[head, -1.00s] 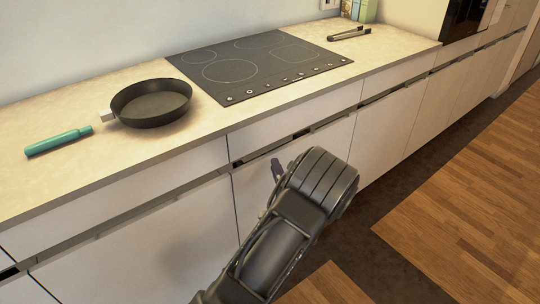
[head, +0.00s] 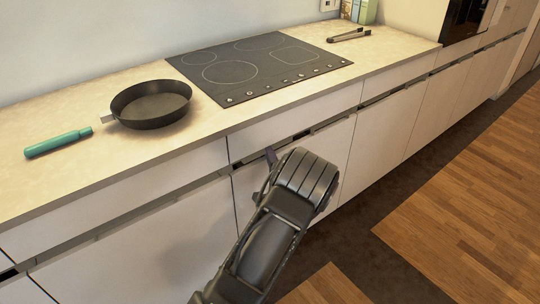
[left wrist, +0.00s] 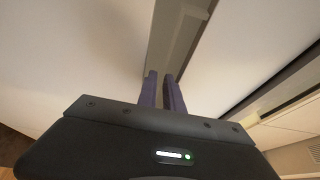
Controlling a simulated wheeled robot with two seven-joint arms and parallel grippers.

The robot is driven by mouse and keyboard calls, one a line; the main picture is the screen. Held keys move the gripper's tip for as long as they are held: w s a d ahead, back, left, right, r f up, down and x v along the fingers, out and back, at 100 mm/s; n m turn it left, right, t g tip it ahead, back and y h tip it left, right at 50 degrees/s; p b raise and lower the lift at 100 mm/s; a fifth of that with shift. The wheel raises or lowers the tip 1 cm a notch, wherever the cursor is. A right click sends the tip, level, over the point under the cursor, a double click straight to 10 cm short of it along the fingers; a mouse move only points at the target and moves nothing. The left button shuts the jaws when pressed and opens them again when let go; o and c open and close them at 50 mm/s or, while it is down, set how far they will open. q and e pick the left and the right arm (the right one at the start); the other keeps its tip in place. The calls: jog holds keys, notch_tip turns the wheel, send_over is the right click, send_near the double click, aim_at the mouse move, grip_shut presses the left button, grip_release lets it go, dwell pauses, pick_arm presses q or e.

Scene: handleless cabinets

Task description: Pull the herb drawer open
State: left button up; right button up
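A wide white drawer front (head: 298,121) lies under the cooktop, with a recessed grip channel (head: 318,127) along its lower edge. No label shows, so I cannot tell whether it is the herb drawer. My left gripper (head: 270,156) is at the channel below this front, near its left end. In the left wrist view, its two purple fingers (left wrist: 162,82) stand slightly apart with nothing between them, pointing at the grey channel strip (left wrist: 178,35). I cannot tell whether the tips touch it. The drawer front looks flush with its neighbours. My right gripper is not in view.
On the counter (head: 60,110) are a black pan (head: 152,104), a green bottle-like object (head: 58,143), the cooktop (head: 258,66) and dark tongs (head: 349,35). Another drawer front (head: 120,192) is to the left. The wooden floor (head: 470,200) at right is clear.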

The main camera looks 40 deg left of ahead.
pick_arm(q)
grip_shut()
dwell(1.1)
jog(key=shift+d+f, duration=0.1)
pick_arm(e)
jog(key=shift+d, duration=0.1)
